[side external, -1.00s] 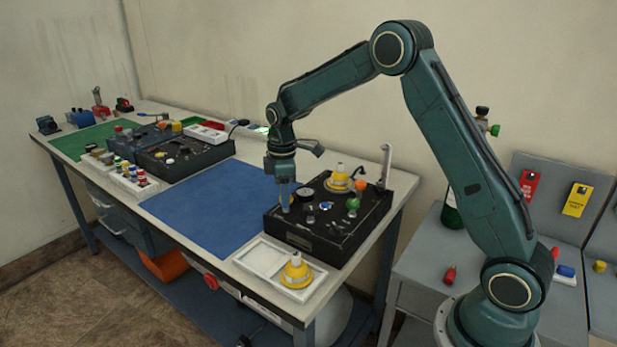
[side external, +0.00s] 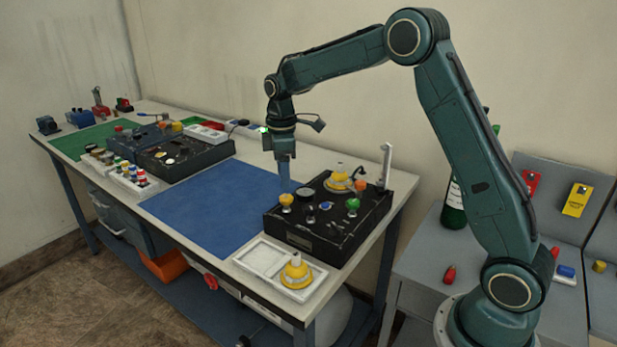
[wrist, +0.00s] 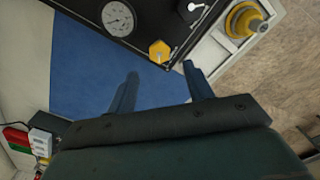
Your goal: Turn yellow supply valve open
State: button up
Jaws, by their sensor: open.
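The yellow supply valve (side external: 286,200) is a small knob at the front left corner of the black trainer panel (side external: 290,237). In the wrist view it is a yellow hexagonal knob (wrist: 159,52) on the black face, beside the dial gauge (wrist: 118,17). My gripper (side external: 284,186) points down, above and behind the valve in the side view. In the wrist view my gripper (wrist: 160,70) has its two fingers spread wide with nothing between them. The valve shows just beyond the fingertips, apart from them.
The panel also carries a green knob (side external: 354,203) and a yellow cone-shaped part (side external: 340,180). A white tray (side external: 262,260) with another yellow cone part (side external: 296,272) lies in front. The blue mat (side external: 205,205) to the left is clear.

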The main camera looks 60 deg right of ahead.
aim_at(284, 197)
notch_tip(284, 197, up, 8)
dwell(0.4)
jog(key=shift+f, duration=0.1)
jog(key=s+a+r+m+t, duration=0.1)
jog(key=s+a+r+m, duration=0.2)
jog(key=s, duration=0.5)
jog(key=s+a+r+m+t, duration=0.1)
jog(key=s+a+r+t, duration=0.1)
jog(key=s+r, duration=0.45)
jog(key=s+a+f+m+t, duration=0.1)
jog(key=s+f+m, duration=0.1)
jog(key=s, duration=0.7)
jog(key=s+a+f+m+t, duration=0.1)
jog(key=s+a+f+m, duration=0.1)
jog(key=s, duration=0.7)
notch_tip(284, 197, down, 3)
jog(key=shift+r+m+t, duration=0.15)
jog(key=shift+m+t, duration=0.15)
jog(key=shift+m, duration=0.3)
